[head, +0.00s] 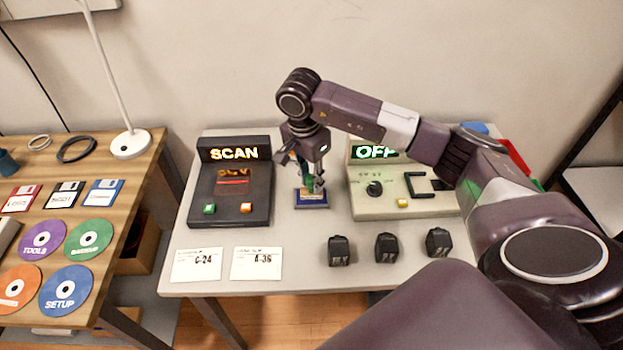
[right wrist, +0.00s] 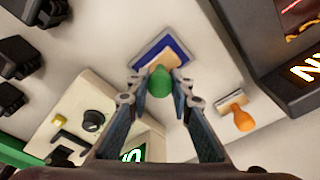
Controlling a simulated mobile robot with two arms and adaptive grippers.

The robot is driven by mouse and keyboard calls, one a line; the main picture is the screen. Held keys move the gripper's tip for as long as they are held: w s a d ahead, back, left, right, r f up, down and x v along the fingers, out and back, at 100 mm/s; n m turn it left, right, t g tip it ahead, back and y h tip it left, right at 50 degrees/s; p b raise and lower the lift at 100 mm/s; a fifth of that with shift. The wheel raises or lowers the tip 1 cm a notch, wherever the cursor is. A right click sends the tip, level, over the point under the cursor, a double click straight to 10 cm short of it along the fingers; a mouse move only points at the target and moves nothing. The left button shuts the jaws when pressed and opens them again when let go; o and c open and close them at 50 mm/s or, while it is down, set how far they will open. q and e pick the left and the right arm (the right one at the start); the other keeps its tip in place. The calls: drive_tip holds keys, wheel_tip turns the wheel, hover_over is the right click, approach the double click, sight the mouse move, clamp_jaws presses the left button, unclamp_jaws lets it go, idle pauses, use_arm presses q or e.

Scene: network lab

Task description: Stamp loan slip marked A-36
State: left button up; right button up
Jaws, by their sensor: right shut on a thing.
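Two white loan slips lie at the front left of the pale table. The slip marked A-36 (head: 256,263) is the right one, and the other slip (head: 196,264) seems to read G-24 or C-24. My right gripper (head: 312,184) is shut on the green-handled stamp (right wrist: 160,82), at the blue-edged ink pad (head: 311,203). The pad also shows in the right wrist view (right wrist: 178,46). I cannot tell whether the stamp touches the pad. An orange-handled stamp (right wrist: 242,120) stands apart from the gripper. My left gripper is not in view.
A dark SCAN device (head: 229,182) stands left of the pad, and a pale device with an OFF display (head: 376,153) stands right. Several small black blocks (head: 386,248) sit along the front. A wooden desk (head: 140,165) holds disks and a lamp (head: 130,146).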

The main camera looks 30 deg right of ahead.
idle(0.4)
drive_tip(key=shift+r+p, duration=2.2)
drive_tip(key=shift+r, duration=1.3)
drive_tip(key=shift+f, duration=0.1)
